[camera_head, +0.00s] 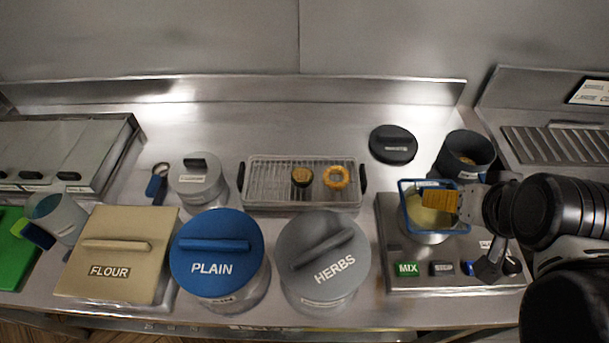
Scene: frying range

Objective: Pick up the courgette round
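A small round piece with a golden top and dark green side (302,176), which looks like the courgette round, sits on a wire-racked tray (250,205) at mid-counter. A golden ring (336,177) lies just to its right, apart from it. My gripper (445,200) reaches in from the right, well away from the round, over a blue-rimmed square basket (404,215) on a pot. An orange-yellow block shows at its tip. I cannot tell whether this is a finger pad or something held, and the finger gap is hidden.
Lidded containers marked FLOUR (110,250), PLAIN (215,255) and HERBS (322,255) stand in front of the tray. A grey lidded pot (198,180) is left of it. A black lid (393,145) and dark pot (467,153) are behind right. Bare counter lies behind the tray.

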